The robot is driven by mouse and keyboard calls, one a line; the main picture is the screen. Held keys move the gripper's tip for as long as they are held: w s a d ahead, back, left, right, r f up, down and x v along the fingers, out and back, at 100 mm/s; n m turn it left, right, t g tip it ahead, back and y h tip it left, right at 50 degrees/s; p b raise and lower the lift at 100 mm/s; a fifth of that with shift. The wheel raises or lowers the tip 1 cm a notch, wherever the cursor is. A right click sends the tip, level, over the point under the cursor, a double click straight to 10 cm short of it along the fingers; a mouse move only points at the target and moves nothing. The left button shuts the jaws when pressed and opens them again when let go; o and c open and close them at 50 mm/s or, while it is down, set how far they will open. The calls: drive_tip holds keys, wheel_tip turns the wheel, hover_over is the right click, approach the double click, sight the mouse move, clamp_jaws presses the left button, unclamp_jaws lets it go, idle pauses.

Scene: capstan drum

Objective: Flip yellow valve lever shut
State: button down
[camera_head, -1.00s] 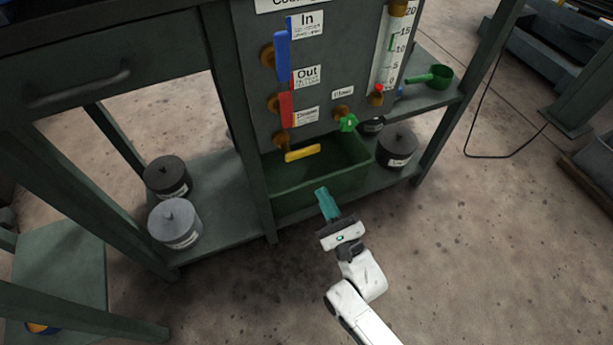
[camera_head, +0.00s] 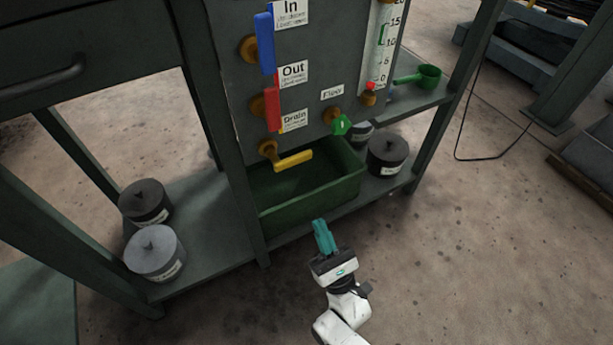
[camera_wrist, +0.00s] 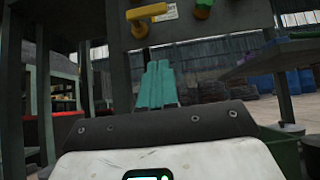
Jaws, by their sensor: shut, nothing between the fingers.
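The yellow valve lever (camera_head: 293,160) points to the right, close to level, from its brass valve (camera_head: 268,149) under the Drain label (camera_head: 293,120). In the wrist view the yellow lever (camera_wrist: 147,11) is near the top, above the fingertips. My gripper (camera_head: 319,223) is below and in front of the lever, apart from it. Its teal fingers are together and empty; they also show in the wrist view (camera_wrist: 158,68).
A green bin (camera_head: 312,194) stands below on the shelf. Lidded pots (camera_head: 155,252) stand at left. The floor in front is clear.

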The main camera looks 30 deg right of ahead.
drive_tip(key=s+r+x, duration=0.2)
drive_tip(key=x, duration=1)
drive_tip(key=shift+w+r, duration=0.2)
drive_tip(key=shift+n, duration=0.3)
